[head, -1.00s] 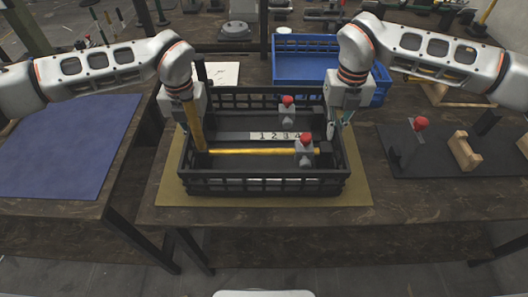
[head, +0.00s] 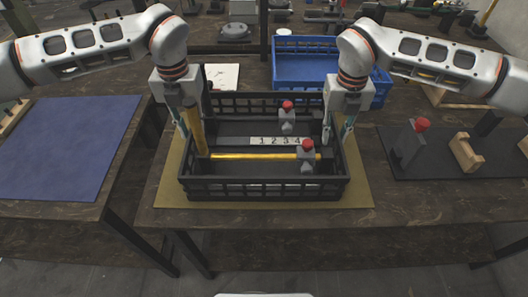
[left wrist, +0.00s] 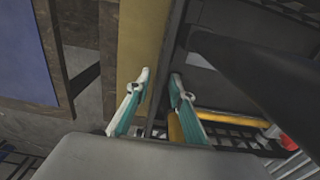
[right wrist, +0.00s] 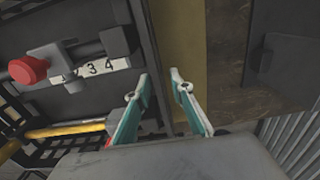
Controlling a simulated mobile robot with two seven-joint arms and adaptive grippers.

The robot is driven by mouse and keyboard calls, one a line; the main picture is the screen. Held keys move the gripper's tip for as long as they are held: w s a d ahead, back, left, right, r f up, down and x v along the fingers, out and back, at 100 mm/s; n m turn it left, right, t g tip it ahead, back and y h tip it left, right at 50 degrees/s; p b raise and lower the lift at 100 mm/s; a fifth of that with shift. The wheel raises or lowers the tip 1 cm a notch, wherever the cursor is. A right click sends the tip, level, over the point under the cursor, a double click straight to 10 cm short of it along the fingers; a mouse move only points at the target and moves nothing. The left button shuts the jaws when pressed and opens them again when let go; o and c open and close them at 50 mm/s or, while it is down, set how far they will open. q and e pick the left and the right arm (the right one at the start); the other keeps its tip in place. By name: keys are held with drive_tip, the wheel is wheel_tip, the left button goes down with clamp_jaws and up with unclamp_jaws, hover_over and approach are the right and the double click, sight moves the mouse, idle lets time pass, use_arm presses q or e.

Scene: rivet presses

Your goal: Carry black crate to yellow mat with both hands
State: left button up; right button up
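The black crate (head: 265,187) stands on the yellow mat (head: 362,192) in the head view. My left gripper (head: 181,128) is low at the crate's left side wall. In the left wrist view its fingertips (left wrist: 158,80) are apart, on either side of the wall's upper edge. My right gripper (head: 337,138) is at the right side wall. In the right wrist view its fingertips (right wrist: 160,80) are apart, with the crate's wall edge near the gap. Neither gripper visibly clamps the crate. Contact with the walls cannot be told.
The crate holds two red-knobbed grey pieces (head: 306,157), a yellow bar (head: 250,156), a leaning yellow handle (head: 193,128) and a numbered strip (head: 276,141). A blue crate (head: 299,66) stands behind. A dark board with parts (head: 440,168) lies right. A blue mat (head: 65,150) covers the left table.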

use_arm(q)
wheel_tip(320, 180, up, 6)
drive_tip(key=shift+r, duration=0.15)
use_arm(e)
drive_tip(key=shift+r, duration=0.2)
wheel_tip(320, 180, up, 12)
drive_tip(key=shift+f, duration=0.15)
drive_tip(key=shift+w, duration=0.1)
idle(0.4)
